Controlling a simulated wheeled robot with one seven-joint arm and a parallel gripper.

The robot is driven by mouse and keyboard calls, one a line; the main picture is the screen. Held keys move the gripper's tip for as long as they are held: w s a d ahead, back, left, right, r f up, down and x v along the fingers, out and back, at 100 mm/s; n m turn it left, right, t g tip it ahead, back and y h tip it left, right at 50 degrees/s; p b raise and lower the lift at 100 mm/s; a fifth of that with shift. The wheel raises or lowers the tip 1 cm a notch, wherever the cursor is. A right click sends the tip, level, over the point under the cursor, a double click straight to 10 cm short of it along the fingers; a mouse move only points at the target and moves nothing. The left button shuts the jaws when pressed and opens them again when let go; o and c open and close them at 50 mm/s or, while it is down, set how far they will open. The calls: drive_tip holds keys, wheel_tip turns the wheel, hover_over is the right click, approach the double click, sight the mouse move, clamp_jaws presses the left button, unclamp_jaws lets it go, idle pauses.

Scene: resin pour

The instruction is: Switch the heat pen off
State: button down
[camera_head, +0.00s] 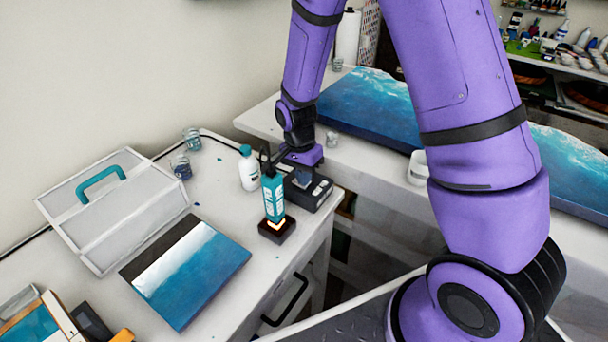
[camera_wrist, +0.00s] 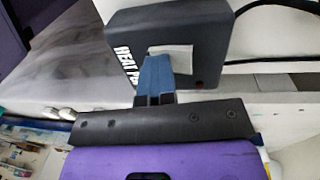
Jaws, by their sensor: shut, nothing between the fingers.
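The heat pen's black control box (camera_head: 318,189) stands on the white desk near its right edge. In the wrist view, the box (camera_wrist: 215,30) carries partly hidden "HEAT P" lettering, a pale grey square switch (camera_wrist: 184,58) and a small dark reddish lamp (camera_wrist: 200,83). My gripper (camera_wrist: 158,60) is shut and empty, its blue fingertips overlapping the switch's lower left. I cannot tell whether they touch it. In the head view my gripper (camera_head: 302,179) is at the box. A teal, labelled device (camera_head: 272,197) stands in a dark holder (camera_head: 276,231) with a yellow-orange glow at its foot.
A white bottle (camera_head: 249,169) stands close left of the teal device. A blue seascape panel (camera_head: 192,272) and a white case with a teal handle (camera_head: 110,216) lie further left. A black cable (camera_wrist: 250,8) runs from the box. Another bench with a seascape (camera_head: 370,102) is behind.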

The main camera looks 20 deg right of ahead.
sight(294, 180)
drive_tip(key=shift+f, duration=0.1)
drive_tip(key=shift+w+a, duration=0.4)
drive_tip(key=shift+w, duration=0.1)
drive_tip(key=shift+w+r, duration=0.1)
drive_tip(key=shift+r, duration=0.1)
drive_tip(key=shift+w+r, duration=0.15)
drive_tip(key=shift+r, duration=0.45)
wheel_tip(294, 180, up, 13)
drive_tip(key=w+a, duration=0.1)
drive_tip(key=shift+f, duration=0.15)
